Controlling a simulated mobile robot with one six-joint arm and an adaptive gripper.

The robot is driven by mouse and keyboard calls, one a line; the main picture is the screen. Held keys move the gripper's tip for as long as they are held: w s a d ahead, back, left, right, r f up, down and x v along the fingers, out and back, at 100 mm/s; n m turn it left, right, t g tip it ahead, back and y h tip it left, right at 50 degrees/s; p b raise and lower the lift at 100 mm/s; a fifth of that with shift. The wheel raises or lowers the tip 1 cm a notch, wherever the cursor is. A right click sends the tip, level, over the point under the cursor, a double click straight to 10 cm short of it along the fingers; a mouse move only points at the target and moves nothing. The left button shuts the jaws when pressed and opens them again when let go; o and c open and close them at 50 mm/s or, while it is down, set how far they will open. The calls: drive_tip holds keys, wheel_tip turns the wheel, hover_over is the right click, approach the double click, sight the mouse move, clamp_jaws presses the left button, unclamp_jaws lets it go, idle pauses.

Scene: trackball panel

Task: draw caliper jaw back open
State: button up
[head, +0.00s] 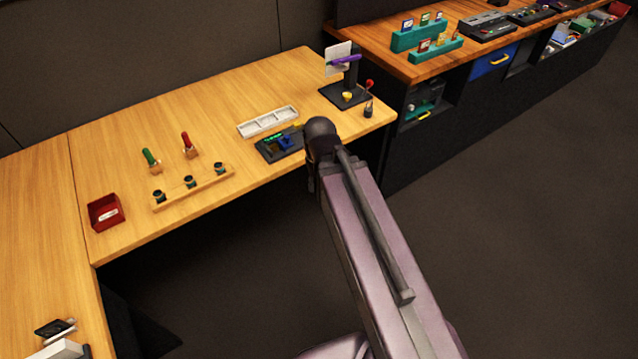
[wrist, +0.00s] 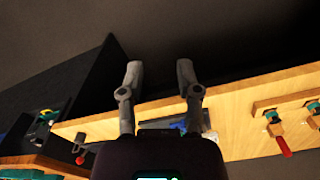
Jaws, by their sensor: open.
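A dark device with green marks (head: 270,147), which looks like the caliper, lies near the front edge of the wooden table. A blue part (head: 285,143) sits on it, seemingly the jaw; its exact position along the device is too small to tell. My arm's end stands just right of the device and hides part of it. In the wrist view, my gripper (wrist: 160,72) is open, with its two fingers apart and nothing between the tips. A small blue patch (wrist: 179,127) shows between the finger bases, partly hidden by the gripper body.
A white compartment tray (head: 268,122) lies behind the device. A dark stand with a purple piece (head: 345,60) is at the right. A wooden rack (head: 193,188), green and red-handled tools and a red bin (head: 105,213) are left. Bare tabletop lies behind.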

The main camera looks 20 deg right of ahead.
drive_tip(key=c, duration=0.3)
drive_tip(key=shift+w+f, duration=0.15)
drive_tip(key=shift+f, duration=0.05)
clamp_jaws()
drive_tip(key=w+a+f+n+t+h+b, duration=0.1)
drive_tip(key=w+a+f+n+h+b, duration=0.1)
drive_tip(key=w+a+n+h+b, duration=0.1)
drive_tip(key=w+a+f+n+t+h+b, duration=0.2)
drive_tip(key=w+a+n+h+b, duration=0.2)
drive_tip(key=w+n+b, duration=0.4)
drive_tip(key=w+a+f+n+t+h+b, duration=0.1)
drive_tip(key=w+a+f+n+h+b, duration=0.1)
drive_tip(key=w+a+n+h+b, duration=0.2)
drive_tip(key=shift+w+n+t+h+b, duration=0.35)
drive_tip(key=shift+w+n+b, duration=0.45)
drive_tip(key=shift+w+n, duration=0.7)
drive_tip(key=a+n+b, duration=0.1)
drive_tip(key=a, duration=0.1)
drive_tip(key=w+a+r+n+t+h+b, duration=0.1)
drive_tip(key=a+n, duration=0.1)
drive_tip(key=w+a+n+t+h+b, duration=0.1)
drive_tip(key=a+n, duration=0.1)
drive_tip(key=a, duration=0.1)
drive_tip(key=shift+r+t, duration=0.25)
drive_tip(key=shift+r, duration=0.1)
drive_tip(key=shift+a+r+h, duration=0.2)
drive_tip(key=shift+r+h, duration=0.05)
